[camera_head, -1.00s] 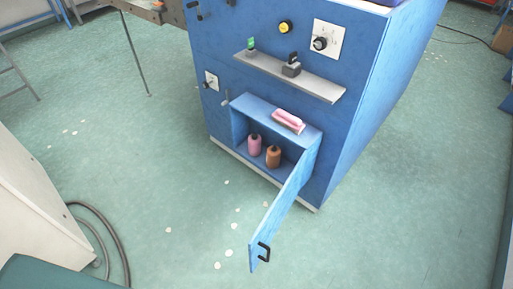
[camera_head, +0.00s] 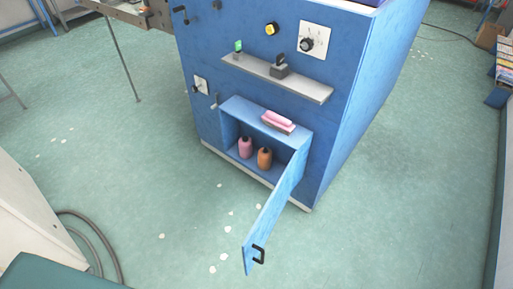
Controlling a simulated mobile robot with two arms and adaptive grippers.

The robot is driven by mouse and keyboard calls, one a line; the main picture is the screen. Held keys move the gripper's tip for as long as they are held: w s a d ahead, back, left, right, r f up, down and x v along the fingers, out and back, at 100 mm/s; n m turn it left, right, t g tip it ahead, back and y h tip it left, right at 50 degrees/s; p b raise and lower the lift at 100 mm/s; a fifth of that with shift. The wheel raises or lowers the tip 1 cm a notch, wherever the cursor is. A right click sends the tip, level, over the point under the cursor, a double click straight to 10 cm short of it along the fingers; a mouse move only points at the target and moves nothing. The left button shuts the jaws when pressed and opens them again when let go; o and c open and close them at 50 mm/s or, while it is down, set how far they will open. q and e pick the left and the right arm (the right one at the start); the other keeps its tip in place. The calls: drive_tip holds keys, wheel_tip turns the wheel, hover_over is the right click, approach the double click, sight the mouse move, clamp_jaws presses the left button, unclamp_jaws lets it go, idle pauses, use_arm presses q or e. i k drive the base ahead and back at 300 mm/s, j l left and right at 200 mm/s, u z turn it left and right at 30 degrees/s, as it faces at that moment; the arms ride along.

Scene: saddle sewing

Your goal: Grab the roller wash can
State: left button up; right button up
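Two small bottle-like cans stand upright inside the open lower compartment of the blue cabinet (camera_head: 345,120). One is a pink can (camera_head: 245,148) on the left, and the other is an orange-brown can (camera_head: 264,158) on the right. I cannot read any label that tells which is the roller wash can. The compartment door (camera_head: 272,212) stands open toward me, with a black handle (camera_head: 259,254) near its free edge. Neither of my grippers is in view.
A pink block (camera_head: 277,118) lies on top of the compartment. A grey shelf (camera_head: 300,83) above holds small items. The open door juts out on the right of the opening. The green floor (camera_head: 150,180) in front is mostly clear, with white scraps. A hose (camera_head: 100,240) lies at lower left.

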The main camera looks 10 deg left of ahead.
sight(245, 143)
drive_tip(key=i+j+z, duration=0.15)
drive_tip(key=j+z, duration=0.15)
drive_tip(key=z, duration=0.15)
drive_tip(key=i+j+z, duration=0.1)
drive_tip(key=j+z, duration=0.2)
drive_tip(key=z, duration=0.2)
drive_tip(key=i+j+z, duration=0.15)
drive_tip(key=j+z, duration=0.15)
drive_tip(key=j, duration=1.05)
drive_tip(key=j+z, duration=0.3)
drive_tip(key=j, duration=1.05)
